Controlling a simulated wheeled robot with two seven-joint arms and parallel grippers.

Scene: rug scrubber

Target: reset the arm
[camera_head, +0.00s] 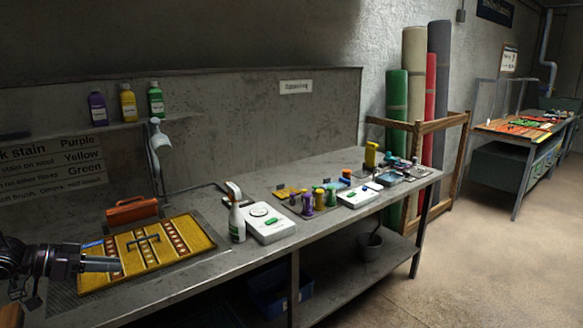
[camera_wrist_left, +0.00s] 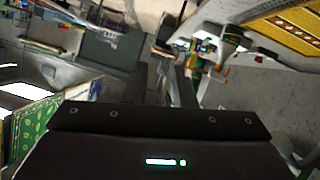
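My left arm comes in from the left edge in the head view. Its gripper (camera_head: 102,263) is over the left edge of the yellow patterned rug (camera_head: 185,241), and I cannot tell its height above it. In the left wrist view two dark fingers (camera_wrist_left: 163,88) stand apart with nothing held between them. The rug also shows at the top right of that view (camera_wrist_left: 297,28). My right gripper is in neither view.
A spray bottle (camera_head: 237,222), a white device (camera_head: 268,223) and several coloured pots (camera_head: 308,200) fill the grey bench to the right. Bottles (camera_head: 128,104) stand on the shelf above. Floor (camera_head: 480,265) at right is clear.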

